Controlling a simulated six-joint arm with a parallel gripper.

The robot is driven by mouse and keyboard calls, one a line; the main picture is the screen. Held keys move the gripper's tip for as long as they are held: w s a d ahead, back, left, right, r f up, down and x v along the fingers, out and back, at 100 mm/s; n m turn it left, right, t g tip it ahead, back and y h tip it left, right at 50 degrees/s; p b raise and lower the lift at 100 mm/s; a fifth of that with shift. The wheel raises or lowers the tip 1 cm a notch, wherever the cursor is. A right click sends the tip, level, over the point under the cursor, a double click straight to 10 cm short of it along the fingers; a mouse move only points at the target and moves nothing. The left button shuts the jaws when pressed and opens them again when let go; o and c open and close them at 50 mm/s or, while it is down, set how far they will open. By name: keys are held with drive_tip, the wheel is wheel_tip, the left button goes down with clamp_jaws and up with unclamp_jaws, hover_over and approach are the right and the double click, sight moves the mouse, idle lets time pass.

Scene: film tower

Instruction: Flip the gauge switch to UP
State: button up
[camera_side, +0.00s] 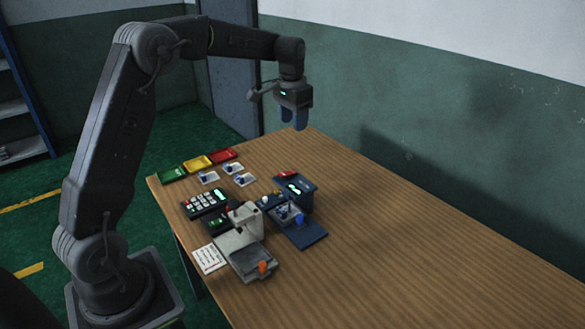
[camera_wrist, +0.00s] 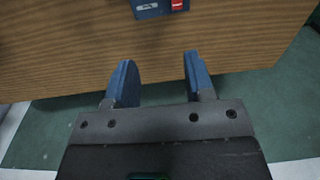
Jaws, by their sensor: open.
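My gripper (camera_side: 294,118) hangs over the far end of the table, above and behind the devices. Its two blue fingers are apart, with nothing between them, and they also show in the wrist view (camera_wrist: 160,80). A dark blue device (camera_side: 296,190) with a lit green display and a red part on top stands on the table below my gripper. I take it to be the gauge, but I cannot be sure. Part of a blue box with a red patch (camera_wrist: 160,7) shows at the top of the wrist view. The switch and its position are too small to tell.
A grey-white machine (camera_side: 243,222) and a dark keypad (camera_side: 205,203) stand beside the blue device. Green, yellow (camera_side: 197,162) and red trays lie at the table's left edge, near small white plates (camera_side: 232,168). The right part of the wooden table (camera_side: 430,240) is clear. A wall runs behind.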

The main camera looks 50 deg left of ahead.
hover_over(293, 171)
wheel_tip(293, 171, down, 4)
drive_tip(key=shift+g, duration=0.4)
drive_tip(key=f, duration=1.4)
drive_tip(key=shift+s+d, duration=0.1)
drive_tip(key=shift+s, duration=0.1)
drive_tip(key=shift+c, duration=0.5)
clamp_jaws()
drive_tip(key=shift+s+d+r+t, duration=0.1)
drive_tip(key=shift+s+r+t, duration=0.1)
drive_tip(key=shift+t, duration=0.85)
drive_tip(key=shift+s+d+r+t, duration=0.1)
drive_tip(key=shift+s+t, duration=0.1)
drive_tip(key=shift+t, duration=0.85)
drive_tip(key=shift+a+t, duration=0.1)
drive_tip(key=shift+t, duration=0.2)
drive_tip(key=shift+a, duration=0.1)
